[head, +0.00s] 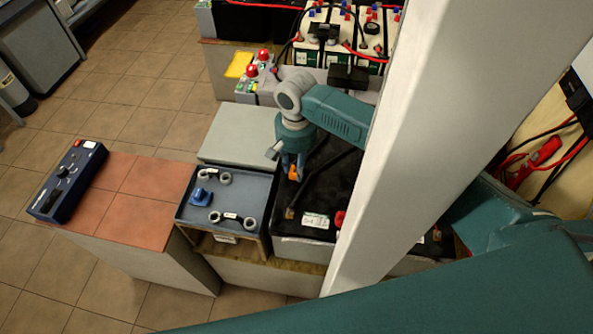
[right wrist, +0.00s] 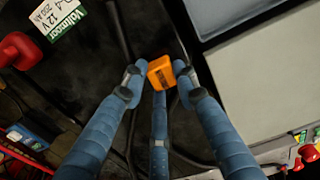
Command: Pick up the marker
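An orange block-like piece (right wrist: 161,72), which I take to be the marker, sits between the blue fingertips of my right gripper (right wrist: 159,78). The side fingertips meet its left and right edges, and the third finger is below it in the right wrist view. In the head view my right gripper (head: 292,167) points down over the black battery (head: 322,190), with a bit of the orange marker (head: 293,174) showing between its fingers. The marker's far side and lower end are hidden. My left gripper does not show.
A grey tray (head: 240,192) with ring-shaped parts and a blue piece stands left of the battery. Further left a blue meter box (head: 68,180) lies on a red-tiled top (head: 128,204). Red-knobbed equipment (head: 258,80) and cabled batteries stand behind. Cables lie over the battery.

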